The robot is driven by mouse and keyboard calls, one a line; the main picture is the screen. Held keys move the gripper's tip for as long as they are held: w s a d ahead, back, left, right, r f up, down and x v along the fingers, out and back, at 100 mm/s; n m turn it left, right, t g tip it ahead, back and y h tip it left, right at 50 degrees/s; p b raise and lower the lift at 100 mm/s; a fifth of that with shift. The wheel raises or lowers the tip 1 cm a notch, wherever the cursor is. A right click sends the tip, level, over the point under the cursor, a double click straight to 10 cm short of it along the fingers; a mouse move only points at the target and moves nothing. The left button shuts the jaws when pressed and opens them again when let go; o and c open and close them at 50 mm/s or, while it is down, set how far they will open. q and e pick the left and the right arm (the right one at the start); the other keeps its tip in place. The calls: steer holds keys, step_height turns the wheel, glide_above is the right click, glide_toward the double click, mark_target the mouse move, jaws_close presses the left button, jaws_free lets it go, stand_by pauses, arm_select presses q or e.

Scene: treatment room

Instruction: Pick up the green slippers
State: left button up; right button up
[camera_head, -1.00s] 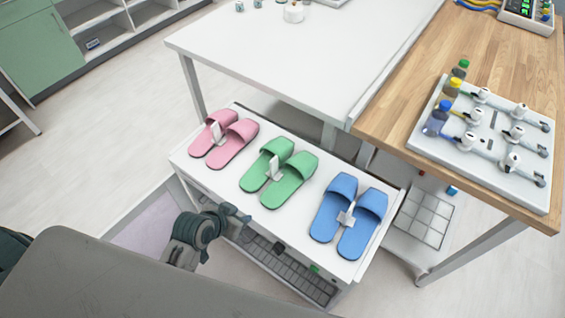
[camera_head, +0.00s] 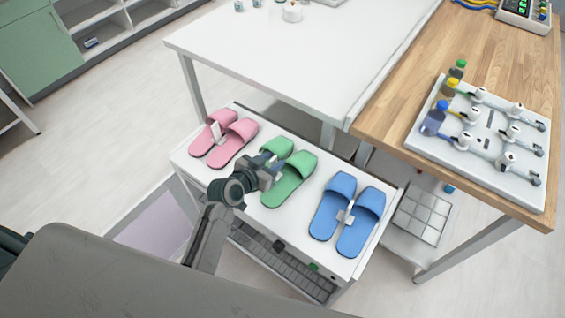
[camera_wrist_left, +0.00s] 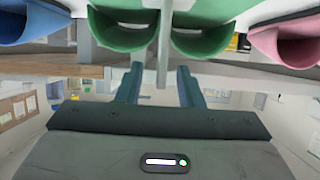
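The pair of green slippers (camera_head: 292,178) lies in the middle of the white cart top, side by side. My left gripper (camera_head: 272,165) is over the pair and hides much of the left slipper and the middle. In the left wrist view, the green slippers (camera_wrist_left: 208,40) fill the top middle, with a pale upright piece (camera_wrist_left: 164,45) between them. There my left gripper (camera_wrist_left: 158,82) is open, its two fingers apart to either side of that piece, with nothing visible held between them. My right gripper is not in view.
Pink slippers (camera_head: 232,142) lie to the left and blue slippers (camera_head: 340,217) to the right on the same cart top (camera_head: 200,178). A white table (camera_head: 300,70) stands behind. A wooden table (camera_head: 480,60) with a white board (camera_head: 455,153) and bottles is at the right.

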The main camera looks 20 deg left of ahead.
mark_target(280, 155)
arm_select(q)
steer(key=x, duration=0.4)
steer(key=shift+w+r+p, duration=0.1)
steer(key=shift+w+p, duration=0.15)
steer(key=shift+p, duration=0.15)
steer(key=shift+s, duration=0.1)
steer(key=shift+c, duration=0.2)
jaws_close()
